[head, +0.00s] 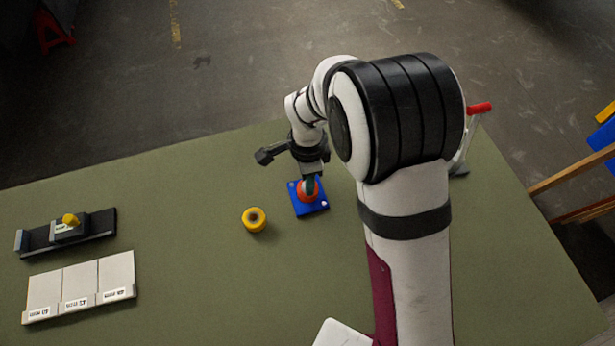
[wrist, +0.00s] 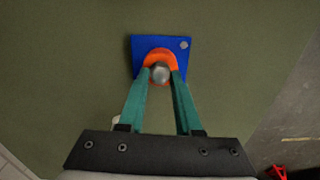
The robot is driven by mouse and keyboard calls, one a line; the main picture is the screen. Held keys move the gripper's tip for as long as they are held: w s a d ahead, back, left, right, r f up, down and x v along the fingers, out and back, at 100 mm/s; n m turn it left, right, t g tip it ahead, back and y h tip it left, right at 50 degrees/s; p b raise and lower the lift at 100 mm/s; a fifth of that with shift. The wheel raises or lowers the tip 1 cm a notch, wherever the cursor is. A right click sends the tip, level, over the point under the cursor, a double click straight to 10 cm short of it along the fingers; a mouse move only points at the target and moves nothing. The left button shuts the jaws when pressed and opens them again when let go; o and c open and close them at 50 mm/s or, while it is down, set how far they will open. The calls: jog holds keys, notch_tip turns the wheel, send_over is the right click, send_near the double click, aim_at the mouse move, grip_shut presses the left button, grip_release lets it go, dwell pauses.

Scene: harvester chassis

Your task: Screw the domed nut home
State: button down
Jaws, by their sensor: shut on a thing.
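The blue square plate (head: 316,209) lies on the green table, and it also shows in the wrist view (wrist: 142,47) with a pale bolt head at one corner. An orange round part (wrist: 157,54) sits on the plate. The grey domed nut (wrist: 160,73) shows between my fingertips, over the orange part. My gripper (wrist: 160,75) points down at the plate, its two teal fingers shut on the domed nut. In the head view my gripper (head: 310,184) hides the nut. How far the nut is threaded cannot be told.
A yellow ring (head: 254,219) lies just left of the plate. A black fixture with a yellow knob (head: 71,219) and a pale three-part tray (head: 82,283) stand at the left. A red-handled item (head: 479,107) stands behind my arm. The table between is clear.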

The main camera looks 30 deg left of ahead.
jog(key=m, duration=0.3)
jog(key=c, duration=0.5)
grip_release()
notch_tip(320, 180, up, 16)
jog(key=s+d+r+n+y, duration=0.1)
jog(key=s+d+r+n, duration=0.15)
jog(key=d, duration=0.65)
jog(key=s+d+r+n, duration=0.1)
jog(key=s+d, duration=0.2)
jog(key=d, duration=0.5)
jog(key=s+d+f+n, duration=0.1)
jog(key=s+d, duration=0.1)
jog(key=s, duration=0.1)
jog(key=s+d+n, duration=0.1)
jog(key=s+d, duration=0.1)
jog(key=s, duration=0.2)
jog(key=s+d+f+n, duration=0.1)
jog(key=s+d, duration=0.2)
jog(key=shift+s+d+f+n+y, duration=0.1)
jog(key=shift+s+f+n+y, duration=0.2)
jog(key=shift+y, duration=0.1)
